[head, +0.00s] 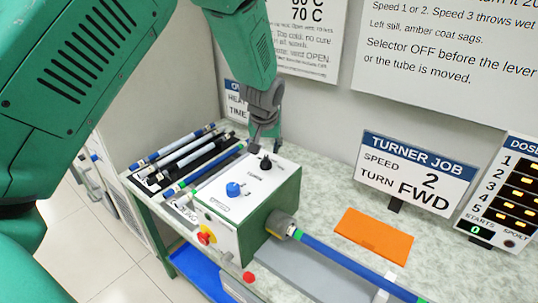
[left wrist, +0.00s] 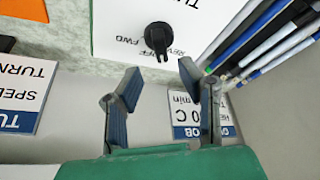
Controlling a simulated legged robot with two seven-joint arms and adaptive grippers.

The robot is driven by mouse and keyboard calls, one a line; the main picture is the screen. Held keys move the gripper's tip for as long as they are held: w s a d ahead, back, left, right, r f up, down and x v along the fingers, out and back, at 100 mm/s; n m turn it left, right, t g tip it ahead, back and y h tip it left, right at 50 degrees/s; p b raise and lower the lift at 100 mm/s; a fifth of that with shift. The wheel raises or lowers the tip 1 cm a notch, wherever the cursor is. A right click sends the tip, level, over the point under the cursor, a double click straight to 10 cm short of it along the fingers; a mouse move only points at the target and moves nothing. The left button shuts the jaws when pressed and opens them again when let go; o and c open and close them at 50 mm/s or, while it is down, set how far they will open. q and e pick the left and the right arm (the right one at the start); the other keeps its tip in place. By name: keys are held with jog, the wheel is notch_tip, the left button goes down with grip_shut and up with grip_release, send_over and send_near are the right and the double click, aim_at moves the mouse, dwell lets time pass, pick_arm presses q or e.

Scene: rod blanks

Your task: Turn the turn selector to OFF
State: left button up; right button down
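The turn selector is a black knob (head: 265,163) on the white top of the turner box (head: 290,180). It also shows in the left wrist view (left wrist: 158,38), with the labels REV, OFF and FWD around it, seen upside down. Its narrow end points down in that view, towards the OFF and REV side; I cannot tell exactly which mark it meets. My left gripper (head: 266,139) is above and just behind the knob. In the left wrist view its two fingers (left wrist: 160,84) are apart and empty, with the knob beyond them, not between them. My right gripper is not in view.
A blue knob (head: 234,189) sits on the same box. A blue rod (head: 345,260) runs from the box's chuck to the right. Several rods (head: 180,150) lie in a rack at left. A sign (head: 418,178) reads speed 2, turn FWD. An orange plate (head: 374,236) lies on the bench.

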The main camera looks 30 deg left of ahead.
aim_at(266, 156)
pick_arm(q)
jog(key=shift+v, duration=3.5)
jog(key=shift+w+a+r+g+h+b, duration=0.5)
jog(key=shift+w+a+r+g+h, duration=0.55)
jog(key=shift+w+g, duration=0.85)
jog(key=f, duration=0.8)
jog(key=f+p, duration=0.1)
jog(key=f, duration=0.3)
jog(key=shift+a, duration=0.3)
jog(key=shift+d+f, duration=0.1)
jog(key=shift+f, duration=0.5)
jog(key=shift+d, duration=0.1)
grip_shut()
